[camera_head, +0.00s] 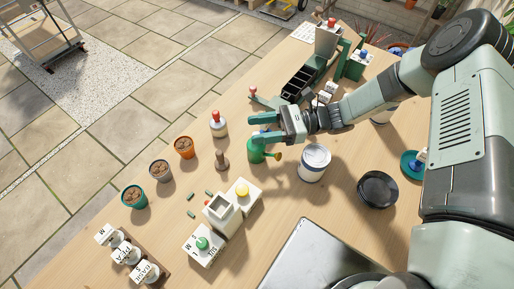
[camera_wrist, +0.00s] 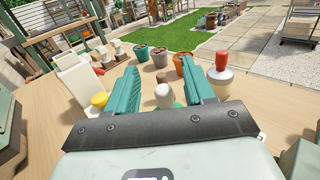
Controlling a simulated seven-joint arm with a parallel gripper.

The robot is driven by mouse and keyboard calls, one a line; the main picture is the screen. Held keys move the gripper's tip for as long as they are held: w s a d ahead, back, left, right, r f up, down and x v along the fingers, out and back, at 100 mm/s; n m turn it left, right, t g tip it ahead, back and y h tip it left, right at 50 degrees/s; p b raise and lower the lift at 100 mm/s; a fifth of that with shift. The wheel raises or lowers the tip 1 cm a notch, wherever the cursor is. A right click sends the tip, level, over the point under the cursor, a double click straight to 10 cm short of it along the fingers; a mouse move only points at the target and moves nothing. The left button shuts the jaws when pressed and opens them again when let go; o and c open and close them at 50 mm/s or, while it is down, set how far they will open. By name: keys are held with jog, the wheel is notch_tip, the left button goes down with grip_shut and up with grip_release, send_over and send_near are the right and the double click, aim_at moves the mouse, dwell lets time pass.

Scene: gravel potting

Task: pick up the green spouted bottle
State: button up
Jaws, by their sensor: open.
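The green spouted bottle (camera_head: 256,151) stands on the wooden table, with an orange-tipped spout pointing right in the head view. My gripper (camera_head: 258,127) is open and empty. In the head view its fingers point left, just beyond the bottle and appearing to overlap its top; the exact height gap cannot be told. In the wrist view my gripper (camera_wrist: 158,68) has its two green fingers spread. A small patch of green shows low between them, mostly hidden, and I cannot tell if it is the bottle.
A brown wooden peg (camera_head: 222,161) stands left of the bottle, a red-topped bottle (camera_head: 218,125) beyond it. A white tin (camera_head: 314,163) stands close on the right. A black bowl (camera_head: 377,189) sits right.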

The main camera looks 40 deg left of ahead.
aim_at(250, 143)
notch_tip(250, 143, down, 2)
jog(key=shift+f, duration=0.1)
jog(key=shift+x, duration=1.15)
jog(key=shift+s+a, duration=0.25)
grip_shut()
